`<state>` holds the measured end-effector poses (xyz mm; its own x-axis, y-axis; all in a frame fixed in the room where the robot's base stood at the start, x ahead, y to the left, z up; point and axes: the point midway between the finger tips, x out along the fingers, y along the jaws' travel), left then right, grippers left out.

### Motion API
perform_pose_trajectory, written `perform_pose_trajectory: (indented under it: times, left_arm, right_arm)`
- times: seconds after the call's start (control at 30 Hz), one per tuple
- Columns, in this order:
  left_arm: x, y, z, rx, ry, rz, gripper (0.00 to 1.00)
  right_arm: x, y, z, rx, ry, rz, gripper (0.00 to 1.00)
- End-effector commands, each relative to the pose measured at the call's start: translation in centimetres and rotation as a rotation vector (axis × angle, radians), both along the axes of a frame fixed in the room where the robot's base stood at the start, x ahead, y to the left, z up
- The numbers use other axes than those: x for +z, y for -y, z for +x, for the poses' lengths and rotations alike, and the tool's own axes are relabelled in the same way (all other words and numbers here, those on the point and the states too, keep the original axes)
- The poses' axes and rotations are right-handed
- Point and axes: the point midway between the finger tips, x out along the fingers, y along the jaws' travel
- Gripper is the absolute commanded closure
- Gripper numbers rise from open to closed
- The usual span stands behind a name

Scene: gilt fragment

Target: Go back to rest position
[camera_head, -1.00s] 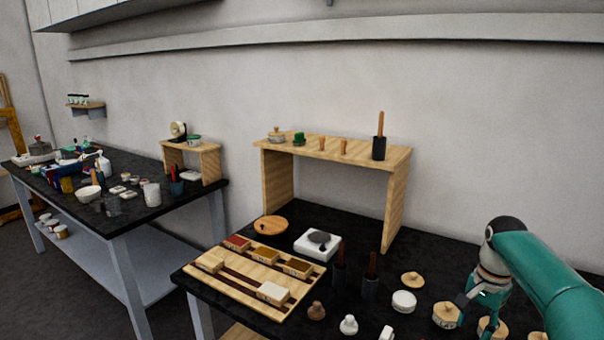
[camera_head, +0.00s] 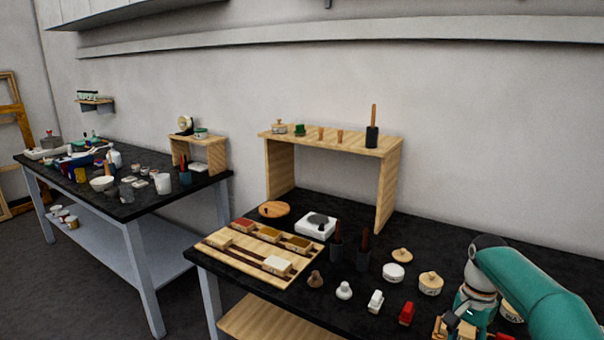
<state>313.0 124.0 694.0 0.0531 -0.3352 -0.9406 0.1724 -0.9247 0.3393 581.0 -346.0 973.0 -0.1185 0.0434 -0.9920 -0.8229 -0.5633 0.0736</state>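My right arm, teal with a dark joint, comes in from the right edge over the near black table. My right gripper (camera_head: 463,318) points down at the bottom of the view, low among the small jars on the table's right part. Its fingertips are small and partly hidden, so I cannot tell whether they are open or hold anything. A wooden-topped piece (camera_head: 441,327) lies right beside it. My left gripper is not in view.
The near black table (camera_head: 455,245) carries a wooden tray (camera_head: 228,262), a white scale (camera_head: 316,226), dark holders and several small jars and stoppers. A wooden riser shelf (camera_head: 388,185) stands behind. A second cluttered table (camera_head: 140,205) is at the left, with floor between.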

Motion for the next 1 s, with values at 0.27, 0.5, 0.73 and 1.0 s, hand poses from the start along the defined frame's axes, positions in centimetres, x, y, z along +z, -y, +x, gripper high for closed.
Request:
perform_pose_trajectory:
  times: [0.27,0.5,0.73,1.0]
  left_arm:
    - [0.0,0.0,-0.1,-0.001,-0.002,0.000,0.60]
    - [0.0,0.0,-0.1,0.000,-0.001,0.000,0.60]
    - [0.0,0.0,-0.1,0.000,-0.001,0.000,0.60]
    - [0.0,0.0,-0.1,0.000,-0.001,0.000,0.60]
  right_arm:
    - [-6.9,-3.6,-3.4,0.078,-0.135,0.065,0.55]
    - [-16.5,-9.8,-9.3,0.233,-0.210,0.193,0.55]
    - [-24.7,-17.6,-19.8,0.415,-0.181,0.365,0.55]
    - [-27.5,-22.8,-30.3,0.591,0.016,0.438,0.55]
